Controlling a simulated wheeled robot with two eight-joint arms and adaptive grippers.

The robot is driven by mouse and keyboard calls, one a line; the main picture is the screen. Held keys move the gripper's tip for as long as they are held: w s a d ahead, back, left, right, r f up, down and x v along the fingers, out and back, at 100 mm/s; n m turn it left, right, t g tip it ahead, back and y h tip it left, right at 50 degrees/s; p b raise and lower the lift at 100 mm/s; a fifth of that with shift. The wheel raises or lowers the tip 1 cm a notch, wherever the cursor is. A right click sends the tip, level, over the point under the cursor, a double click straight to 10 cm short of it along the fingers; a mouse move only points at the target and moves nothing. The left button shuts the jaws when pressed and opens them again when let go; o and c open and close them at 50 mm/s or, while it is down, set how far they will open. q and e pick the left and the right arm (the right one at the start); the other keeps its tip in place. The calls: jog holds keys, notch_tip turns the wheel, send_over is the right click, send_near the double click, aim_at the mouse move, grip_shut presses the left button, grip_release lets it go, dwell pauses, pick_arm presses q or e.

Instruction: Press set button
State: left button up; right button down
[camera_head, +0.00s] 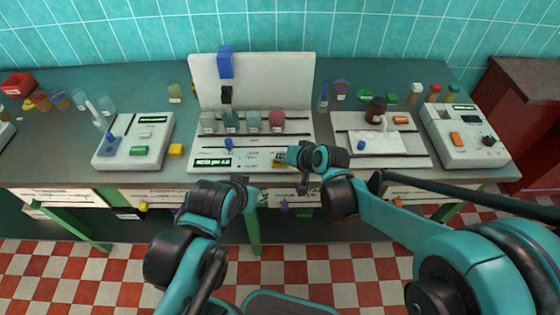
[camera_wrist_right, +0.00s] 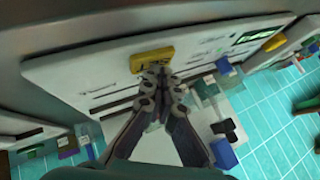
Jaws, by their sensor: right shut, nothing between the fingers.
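The white central machine (camera_head: 203,78) stands on the bench, with a green display (camera_head: 212,162) on its front panel. A yellow button (camera_wrist_right: 152,60) on that panel shows in the right wrist view; its lettering is too small to read. My right gripper (camera_head: 284,158) is shut and empty at the right part of this panel. In the right wrist view its closed fingertips (camera_wrist_right: 156,74) overlap the yellow button's lower edge; I cannot tell whether they touch it. My left gripper (camera_head: 242,183) is low in front of the bench edge, its jaws unclear.
A white scale-like device (camera_head: 135,140) and a yellow block (camera_head: 176,151) stand left of the machine. A white tray with a brown jar (camera_head: 376,108) and another device with an orange button (camera_head: 456,139) stand to the right. Several coloured cups sit in the machine's middle.

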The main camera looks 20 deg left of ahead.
dwell(0.4)
jog(key=shift+r+p, duration=0.75)
jog(key=shift+r, duration=0.1)
notch_tip(320, 180, up, 5)
jog(key=p, duration=0.4)
dwell(0.6)
